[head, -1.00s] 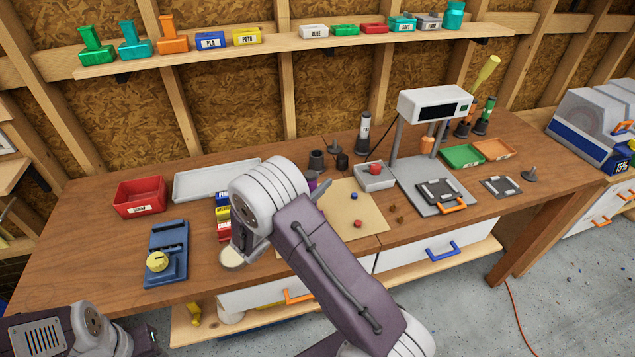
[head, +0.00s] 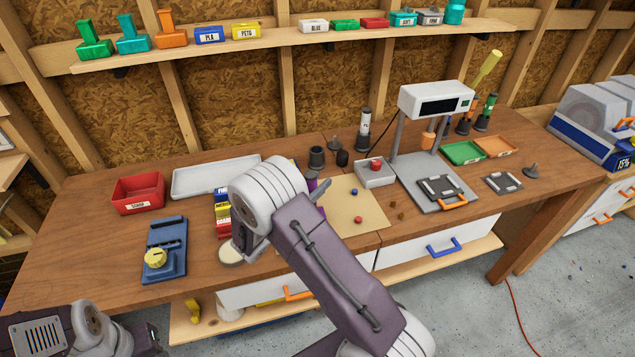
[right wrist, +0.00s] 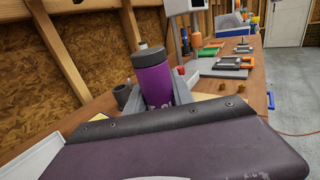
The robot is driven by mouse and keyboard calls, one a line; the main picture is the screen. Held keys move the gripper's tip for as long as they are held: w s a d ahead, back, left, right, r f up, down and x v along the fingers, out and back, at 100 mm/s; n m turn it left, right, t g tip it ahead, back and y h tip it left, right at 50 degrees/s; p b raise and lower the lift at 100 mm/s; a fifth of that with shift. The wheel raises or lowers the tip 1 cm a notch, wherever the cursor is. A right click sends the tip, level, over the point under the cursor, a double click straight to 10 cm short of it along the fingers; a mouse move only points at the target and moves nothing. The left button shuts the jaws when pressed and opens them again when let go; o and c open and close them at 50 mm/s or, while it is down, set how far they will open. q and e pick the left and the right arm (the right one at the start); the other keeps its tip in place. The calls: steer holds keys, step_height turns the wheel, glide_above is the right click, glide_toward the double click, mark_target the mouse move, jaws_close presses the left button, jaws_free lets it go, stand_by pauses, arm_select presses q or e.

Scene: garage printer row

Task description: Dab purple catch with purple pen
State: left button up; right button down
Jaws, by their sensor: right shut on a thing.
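My right gripper (right wrist: 158,97) is shut on the purple pen (right wrist: 155,82), a thick purple cylinder with a dark grey cap, standing upright in the right wrist view. In the head view only a small purple bit of the pen (head: 312,184) shows behind my right wrist, which hides most of that gripper. I cannot make out the purple catch in either view. My left arm shows at the lower left of the head view, but its gripper is out of frame.
A tan mat (head: 345,208) with small blue and red pieces lies beside the pen. A grey box (head: 374,177) and a printer (head: 435,100) stand to the right. A red bin (head: 138,194), white tray (head: 215,178) and blue device (head: 165,250) are left.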

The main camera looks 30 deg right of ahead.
steer(key=shift+f, duration=0.4)
steer(key=shift+r+p, duration=0.35)
steer(key=shift+r, duration=0.25)
stand_by(0.6)
step_height(320, 180, up, 5)
steer(key=p, duration=0.4)
steer(key=shift+f, duration=0.1)
